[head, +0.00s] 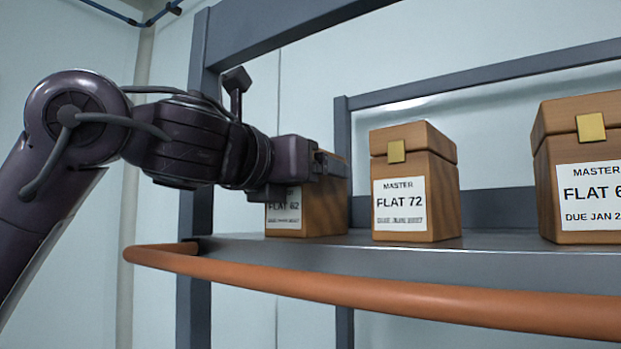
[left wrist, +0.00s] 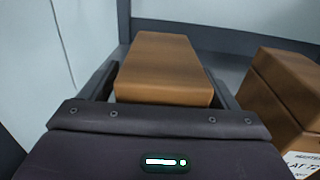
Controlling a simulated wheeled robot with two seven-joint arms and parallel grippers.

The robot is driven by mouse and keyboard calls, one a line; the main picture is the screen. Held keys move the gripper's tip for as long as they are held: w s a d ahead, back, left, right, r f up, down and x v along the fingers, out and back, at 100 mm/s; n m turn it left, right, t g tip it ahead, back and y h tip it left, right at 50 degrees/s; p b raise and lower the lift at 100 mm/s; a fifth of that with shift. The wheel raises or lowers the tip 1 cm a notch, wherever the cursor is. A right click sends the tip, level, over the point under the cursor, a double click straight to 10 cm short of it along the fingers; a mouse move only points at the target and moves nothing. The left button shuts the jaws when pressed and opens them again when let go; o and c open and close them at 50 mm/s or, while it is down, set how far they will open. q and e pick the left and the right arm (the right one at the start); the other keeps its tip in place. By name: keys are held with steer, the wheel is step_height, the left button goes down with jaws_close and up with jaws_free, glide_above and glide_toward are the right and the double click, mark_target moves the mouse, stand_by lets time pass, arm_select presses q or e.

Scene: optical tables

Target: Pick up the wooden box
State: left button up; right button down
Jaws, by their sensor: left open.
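Three wooden boxes with white labels stand upright on a grey shelf. The left box (head: 318,212), its label reading about "FLAT 62", is partly covered by my left gripper (head: 322,166). The middle box (head: 432,195) reads "FLAT 72". The right box (head: 573,148) is cut off by the picture edge. In the left wrist view, the left box's top (left wrist: 165,62) lies between the two open fingers of my left gripper (left wrist: 163,78), one on each side. I cannot tell whether either finger touches it. My right gripper is not in view.
An orange rail (head: 370,292) runs along the front edge of the grey shelf (head: 400,262). Dark posts and bars frame the shelf, with one post (head: 200,110) behind my left wrist. The middle box (left wrist: 285,95) stands close to the right finger in the left wrist view.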

arm_select(q)
steer(key=shift+w, duration=0.1)
steer(key=shift+c, duration=0.4)
steer(key=shift+s+a, duration=0.1)
steer(key=shift+s, duration=0.15)
steer(key=c, duration=1.2)
steer(key=shift+r, duration=0.1)
steer(key=shift+c, duration=0.6)
steer(key=shift+w+r, duration=0.1)
steer(key=shift+r, duration=0.05)
